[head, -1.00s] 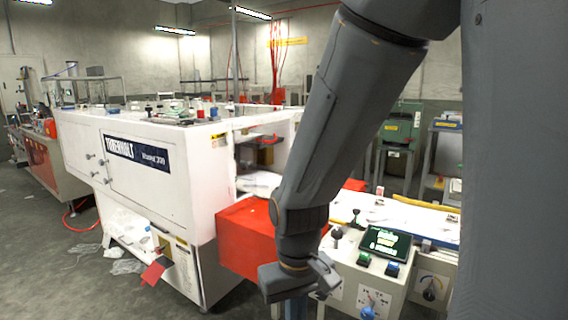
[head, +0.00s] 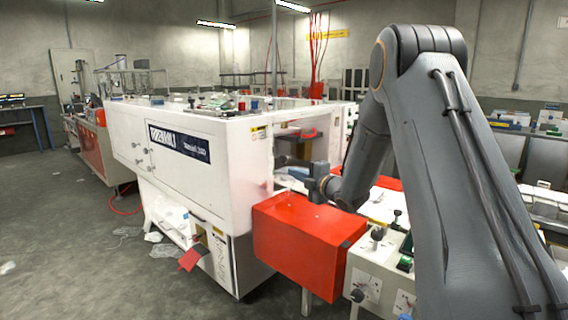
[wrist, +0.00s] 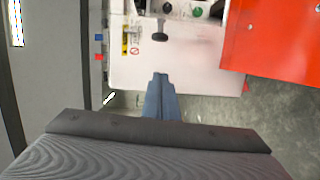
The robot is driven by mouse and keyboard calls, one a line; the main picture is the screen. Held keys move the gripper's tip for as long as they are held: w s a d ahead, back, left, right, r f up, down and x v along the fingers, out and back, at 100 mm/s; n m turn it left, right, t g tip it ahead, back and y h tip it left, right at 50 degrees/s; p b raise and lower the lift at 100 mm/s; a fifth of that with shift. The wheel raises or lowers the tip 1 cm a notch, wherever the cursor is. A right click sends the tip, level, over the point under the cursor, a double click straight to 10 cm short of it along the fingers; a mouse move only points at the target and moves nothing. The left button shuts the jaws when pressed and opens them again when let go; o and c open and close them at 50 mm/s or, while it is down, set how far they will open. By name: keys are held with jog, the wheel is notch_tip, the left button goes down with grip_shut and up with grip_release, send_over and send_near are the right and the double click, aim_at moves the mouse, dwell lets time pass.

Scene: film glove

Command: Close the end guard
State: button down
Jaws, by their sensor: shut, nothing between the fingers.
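A red box-shaped cover (head: 300,240), which I take for the end guard, juts from the near end of the white machine (head: 215,185). Above it, the machine's end opening (head: 295,150) is uncovered and its dark inside shows. In the head view my gripper (head: 283,161) is at the opening, above the red cover's far part; I cannot tell whether it touches anything. In the wrist view my gripper (wrist: 160,76) has its blue-grey fingers together, with nothing between them. The red cover fills the upper right there (wrist: 280,40), apart from the fingers.
A control panel (head: 385,255) with knobs and buttons stands right of the red cover. A red flap (head: 190,259) sticks out low on the machine. Plastic sheets (head: 165,215) hang beside it. The grey floor (head: 90,240) at left is mostly clear.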

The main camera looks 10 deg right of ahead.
jog(key=w+a+p, duration=0.1)
jog(key=w+p, duration=0.2)
jog(key=w, duration=0.8)
jog(key=shift+w+a+r+n+y, duration=0.2)
jog(key=shift+w+r+n+y, duration=0.05)
jog(key=shift+w+n+y, duration=0.15)
